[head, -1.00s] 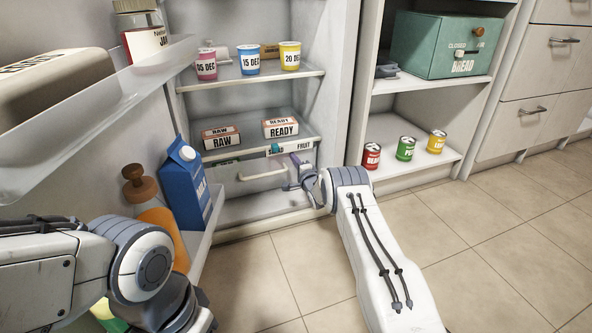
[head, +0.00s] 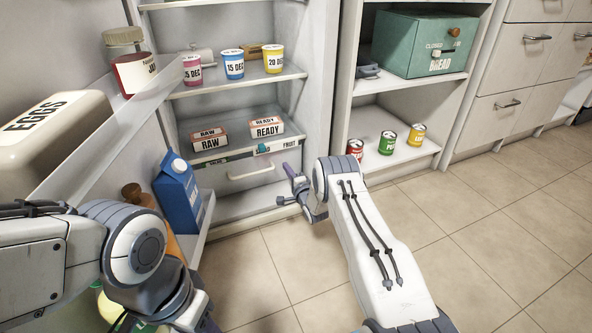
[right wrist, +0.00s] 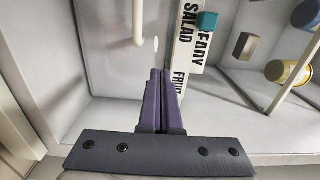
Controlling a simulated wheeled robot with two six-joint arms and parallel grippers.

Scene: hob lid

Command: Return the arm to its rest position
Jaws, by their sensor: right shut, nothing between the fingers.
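My right arm comes in from the lower right in the head view. Its gripper (head: 288,170) is in front of the open fridge, close to the salad and fruit drawer (head: 252,186). In the right wrist view the purple fingers (right wrist: 162,78) are pressed together with nothing between them. They point towards the drawer's label strip (right wrist: 186,50) and appear apart from the drawer handle (right wrist: 138,22). My left arm (head: 140,245) is folded at the lower left; its gripper fingers are not visible.
The fridge holds dated pots (head: 233,64) and raw and ready packs (head: 267,127). Door shelves at left carry an egg box (head: 50,135), a jar (head: 130,62) and a blue carton (head: 178,195). At right are cans (head: 387,143) and a bread bin (head: 425,45). The tiled floor (head: 490,230) is clear.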

